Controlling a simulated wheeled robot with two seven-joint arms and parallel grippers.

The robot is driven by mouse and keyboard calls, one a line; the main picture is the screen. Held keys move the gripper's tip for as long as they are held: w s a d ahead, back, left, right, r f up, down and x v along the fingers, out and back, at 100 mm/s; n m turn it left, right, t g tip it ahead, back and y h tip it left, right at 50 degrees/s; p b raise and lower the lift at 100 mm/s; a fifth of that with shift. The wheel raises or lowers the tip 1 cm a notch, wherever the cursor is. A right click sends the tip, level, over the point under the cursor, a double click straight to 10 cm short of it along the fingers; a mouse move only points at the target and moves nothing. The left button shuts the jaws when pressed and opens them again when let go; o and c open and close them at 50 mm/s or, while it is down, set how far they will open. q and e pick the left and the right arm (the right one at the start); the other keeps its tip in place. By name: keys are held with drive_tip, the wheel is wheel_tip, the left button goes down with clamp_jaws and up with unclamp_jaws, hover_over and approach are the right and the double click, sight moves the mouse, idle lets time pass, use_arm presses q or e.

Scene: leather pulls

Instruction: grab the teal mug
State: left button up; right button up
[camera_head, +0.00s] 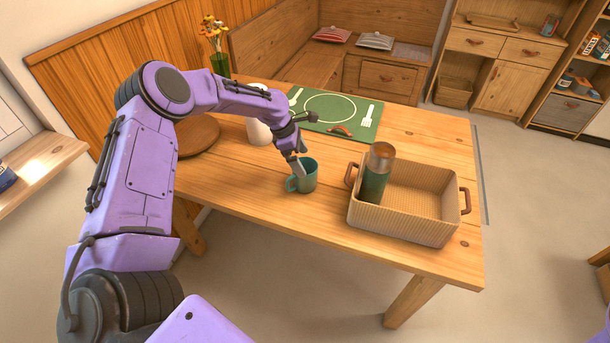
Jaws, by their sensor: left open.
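The teal mug (308,181) stands upright on the wooden table, left of the basket, with its handle toward the lower left. My left gripper (300,165) is open at the mug's rim, with a finger over the mug's left side. I cannot tell whether the fingers touch the mug or whether one reaches inside it. My right gripper is not in view.
A woven basket (408,223) with a green bottle (376,175) stands right of the mug. A white container (258,130) is partly hidden behind my left arm. A green placemat (350,130) lies behind, and a round wooden board (197,133) lies left. The front table area (265,208) is clear.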

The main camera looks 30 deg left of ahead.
sight(306, 169)
use_arm(q)
drive_tip(key=p+x, duration=0.1)
drive_tip(key=x, duration=0.4)
drive_tip(key=shift+s+f, duration=0.1)
drive_tip(key=shift+f, duration=0.3)
drive_tip(key=c, duration=1)
drive_tip(key=shift+o, duration=0.2)
drive_tip(key=shift+r, duration=0.1)
